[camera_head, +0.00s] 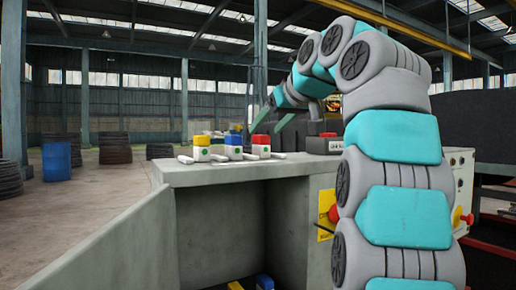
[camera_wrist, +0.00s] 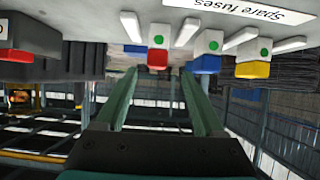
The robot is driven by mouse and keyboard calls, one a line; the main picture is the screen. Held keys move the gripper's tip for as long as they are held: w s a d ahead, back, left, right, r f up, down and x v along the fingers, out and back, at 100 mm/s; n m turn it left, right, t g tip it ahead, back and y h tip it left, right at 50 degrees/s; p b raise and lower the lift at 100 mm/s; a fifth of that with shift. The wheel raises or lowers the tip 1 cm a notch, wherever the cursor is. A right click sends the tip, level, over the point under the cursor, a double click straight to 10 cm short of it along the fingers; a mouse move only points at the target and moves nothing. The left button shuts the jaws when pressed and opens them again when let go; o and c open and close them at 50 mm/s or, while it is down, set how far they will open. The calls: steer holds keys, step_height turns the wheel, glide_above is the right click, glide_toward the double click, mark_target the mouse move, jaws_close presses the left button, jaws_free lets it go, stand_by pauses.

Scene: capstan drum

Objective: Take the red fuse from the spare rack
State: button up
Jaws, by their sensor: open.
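The red fuse (camera_head: 261,140) sits in a pale holder with a green dot, at the right end of the spare rack on the grey counter. The blue fuse (camera_head: 233,140) and yellow fuse (camera_head: 202,141) stand to its left in like holders. In the wrist view, the red fuse (camera_wrist: 158,58) shows just beyond and between the fingertips, beside the blue fuse (camera_wrist: 207,63) and yellow fuse (camera_wrist: 252,70). My gripper (camera_wrist: 158,73) is open and empty, one finger to each side of the red fuse's line. In the head view my gripper (camera_head: 263,128) is by the red fuse; contact cannot be told.
A white "Spare fuses" label (camera_wrist: 250,10) is upside down in the wrist view. A dark box with a red top (camera_head: 322,145) stands right of the rack. Yellow and blue items (camera_head: 264,282) show low at the counter's foot. Counter left of the fuses is narrow.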

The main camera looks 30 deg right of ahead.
mark_target(261, 138)
steer(key=x, duration=0.6)
steer(key=shift+s+d+f, duration=0.15)
steer(key=shift+d, duration=0.1)
steer(key=shift+c, duration=0.3)
jaws_close()
